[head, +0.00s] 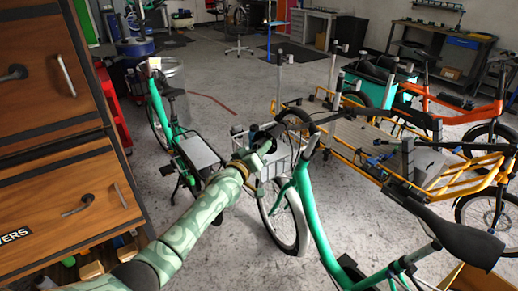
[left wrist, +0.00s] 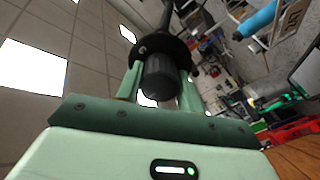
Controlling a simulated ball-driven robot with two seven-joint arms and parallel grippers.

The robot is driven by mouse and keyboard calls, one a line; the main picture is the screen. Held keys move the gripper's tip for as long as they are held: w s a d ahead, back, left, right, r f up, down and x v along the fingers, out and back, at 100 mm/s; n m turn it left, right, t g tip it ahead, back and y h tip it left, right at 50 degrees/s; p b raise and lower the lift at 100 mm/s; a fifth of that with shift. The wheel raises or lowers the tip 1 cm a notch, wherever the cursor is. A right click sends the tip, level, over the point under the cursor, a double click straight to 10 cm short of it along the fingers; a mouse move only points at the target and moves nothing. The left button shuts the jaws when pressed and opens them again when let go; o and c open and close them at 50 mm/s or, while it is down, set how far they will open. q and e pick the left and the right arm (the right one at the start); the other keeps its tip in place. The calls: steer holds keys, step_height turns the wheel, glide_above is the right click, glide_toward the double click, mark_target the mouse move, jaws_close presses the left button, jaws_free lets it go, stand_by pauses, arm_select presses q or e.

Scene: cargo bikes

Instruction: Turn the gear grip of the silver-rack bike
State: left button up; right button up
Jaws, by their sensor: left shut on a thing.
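A green bike (head: 312,205) with a pale silver front rack (head: 285,163) stands in the middle foreground of the head view. My left gripper (head: 260,150) is at the left end of its handlebar. It is shut on a black grip (left wrist: 160,78), which sits between both fingers (left wrist: 160,92) in the left wrist view. A black round flange lies just beyond the grip there. In the head view the gripper partly hides the grip. I cannot tell how far the grip is turned. My right gripper is not in view.
Another green bike (head: 175,130) with a flat silver rear carrier stands behind on the left. A yellow cargo bike (head: 385,165) and an orange bike (head: 450,112) stand to the right. A wooden drawer cabinet (head: 50,110) fills the left edge. Open floor lies behind.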

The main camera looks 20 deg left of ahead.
arm_select(q)
steer(key=o, duration=1)
steer(key=s+a+p, duration=0.1)
steer(key=s, duration=0.4)
steer(key=s+a+p, duration=0.1)
steer(key=s+p, duration=0.1)
steer(key=s, duration=0.3)
steer(key=s+a+p, duration=0.1)
steer(key=s, duration=0.5)
steer(key=shift+a+p, duration=0.1)
steer(key=shift+p, duration=0.2)
